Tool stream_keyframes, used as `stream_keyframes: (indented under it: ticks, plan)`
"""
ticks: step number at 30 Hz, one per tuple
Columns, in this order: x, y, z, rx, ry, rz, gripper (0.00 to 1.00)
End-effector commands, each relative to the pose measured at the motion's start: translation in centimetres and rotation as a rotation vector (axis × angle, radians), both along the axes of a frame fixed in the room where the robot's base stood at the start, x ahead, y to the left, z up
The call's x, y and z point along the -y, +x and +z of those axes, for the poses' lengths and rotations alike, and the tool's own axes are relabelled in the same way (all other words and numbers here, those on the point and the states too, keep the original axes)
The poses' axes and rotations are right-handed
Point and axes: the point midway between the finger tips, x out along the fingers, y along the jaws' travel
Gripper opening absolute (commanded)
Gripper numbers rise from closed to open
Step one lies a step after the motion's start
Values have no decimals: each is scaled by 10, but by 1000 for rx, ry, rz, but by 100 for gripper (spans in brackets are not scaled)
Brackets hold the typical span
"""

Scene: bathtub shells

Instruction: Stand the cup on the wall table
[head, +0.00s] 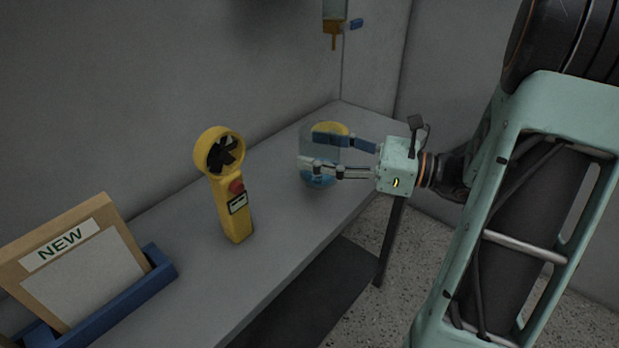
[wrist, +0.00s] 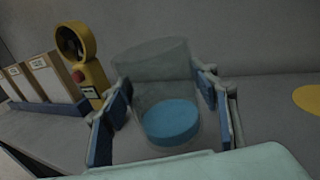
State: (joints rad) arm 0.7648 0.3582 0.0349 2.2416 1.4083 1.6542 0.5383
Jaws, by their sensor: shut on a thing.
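The cup is a clear, see-through tumbler with a blue base (head: 319,178), over the far part of the grey wall table (head: 270,225) in the head view. In the wrist view the cup (wrist: 152,75) stands between the fingers, nearly upright, with its blue bottom low in the picture. My gripper (head: 325,155) reaches in from the right and is shut on the cup's sides; it also shows in the wrist view (wrist: 165,108). I cannot tell whether the cup's base touches the table top.
A yellow fan-headed device (head: 234,190) stands on the table left of the cup. A blue holder (head: 125,300) with a framed "NEW" board (head: 75,262) is at the near left. A yellow disc (head: 331,128) lies behind the cup. A dispenser (head: 334,22) hangs on the wall above.

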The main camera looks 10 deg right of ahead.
Motion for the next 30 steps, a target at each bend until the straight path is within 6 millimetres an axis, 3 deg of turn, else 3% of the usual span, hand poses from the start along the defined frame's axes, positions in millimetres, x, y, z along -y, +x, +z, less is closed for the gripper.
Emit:
stream_keyframes:
  ticks: [3,10,16,28,29,30]
  plan:
    - [-7,9,-16,1,0,1,31]
    - [-14,17,-27,1,0,2,31]
    - [-15,19,-57,-1,1,-1,31]
    - [-15,19,-62,1,-1,0,31]
    - [-15,19,-62,1,-1,0,56]
    - [-15,19,-61,2,-1,0,60]
